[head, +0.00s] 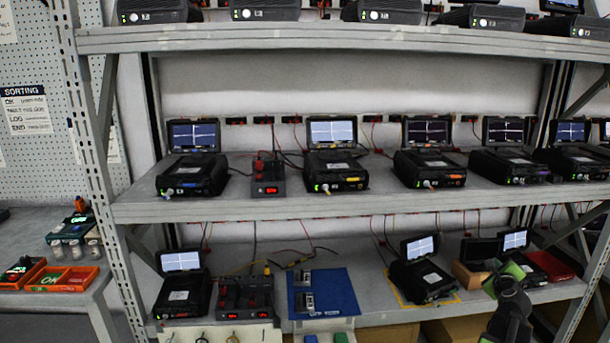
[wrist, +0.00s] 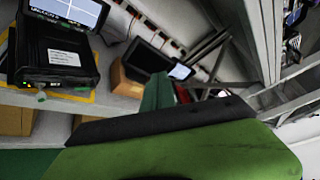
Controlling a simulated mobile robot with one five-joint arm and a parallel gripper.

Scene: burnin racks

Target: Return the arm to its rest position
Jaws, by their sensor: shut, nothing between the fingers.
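My gripper (head: 506,282), green and dark, is at the lower right of the head view, in front of the right end of the lower shelf. It is shut and holds nothing. In the wrist view its green finger (wrist: 185,152) with a dark edge fills the bottom. A black tester with a lit screen (head: 422,280) stands on a yellow-marked spot left of the gripper. The same tester (wrist: 52,65) is at the upper left of the wrist view.
The rack's lower shelf also holds a blue mat (head: 345,292), a cardboard box (head: 466,275) and a red item (head: 549,265). Several testers line the middle shelf (head: 250,207) above. The rack's right post (head: 590,270) is close to my gripper. A side bench with orange trays (head: 70,278) is at left.

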